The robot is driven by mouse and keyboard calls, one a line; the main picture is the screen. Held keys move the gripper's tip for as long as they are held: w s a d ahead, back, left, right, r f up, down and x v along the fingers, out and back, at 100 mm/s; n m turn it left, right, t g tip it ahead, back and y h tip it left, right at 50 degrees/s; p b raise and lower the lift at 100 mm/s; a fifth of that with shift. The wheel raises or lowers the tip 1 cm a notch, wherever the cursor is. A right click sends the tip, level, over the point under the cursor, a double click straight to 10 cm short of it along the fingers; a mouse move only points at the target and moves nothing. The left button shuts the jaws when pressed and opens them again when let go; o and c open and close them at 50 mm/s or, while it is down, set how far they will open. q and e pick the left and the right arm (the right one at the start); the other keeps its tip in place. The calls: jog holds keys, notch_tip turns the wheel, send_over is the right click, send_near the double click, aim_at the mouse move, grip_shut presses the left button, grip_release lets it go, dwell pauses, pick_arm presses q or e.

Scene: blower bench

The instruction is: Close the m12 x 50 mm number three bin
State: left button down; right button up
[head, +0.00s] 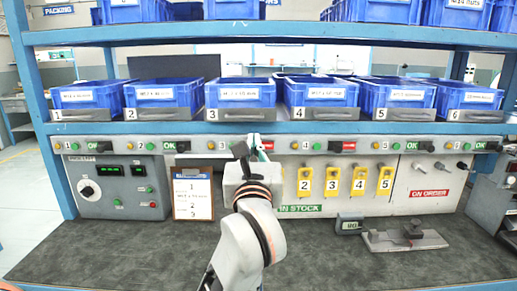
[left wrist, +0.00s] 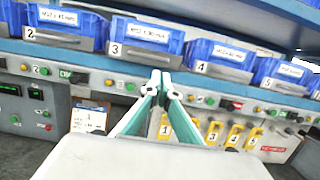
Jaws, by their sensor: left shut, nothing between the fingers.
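The number three bin (head: 240,92) is a blue bin with a white label and a grey front plate marked 3. It sits in the shelf row between bins two and four, and shows in the left wrist view too (left wrist: 146,36). Its label is too small to read surely. I cannot tell how far it stands out from the shelf. My left gripper (head: 252,146) is below this bin, in front of the button strip. In the left wrist view its green fingers (left wrist: 161,80) are together, empty, and apart from the bin. My right gripper is not in view.
Bin two (head: 163,95) and bin four (head: 320,95) flank it closely. An upper shelf (head: 300,30) runs above. Below are a button strip (head: 390,144), yellow numbered tags (head: 332,181), a clipboard (head: 193,195) and a grey metal fixture (head: 404,239) on the dark bench.

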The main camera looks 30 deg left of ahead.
aim_at(255, 118)
pick_arm(q)
jog(key=b+x, duration=0.1)
jog(key=x, duration=0.9)
jog(key=shift+w+d, duration=0.1)
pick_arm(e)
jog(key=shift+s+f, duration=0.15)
pick_arm(q)
jog(key=x, duration=0.2)
jog(key=shift+w+a+f, duration=0.2)
jog(key=shift+w+f, duration=0.05)
jog(key=shift+w, duration=0.05)
jog(key=shift+s+r, duration=0.1)
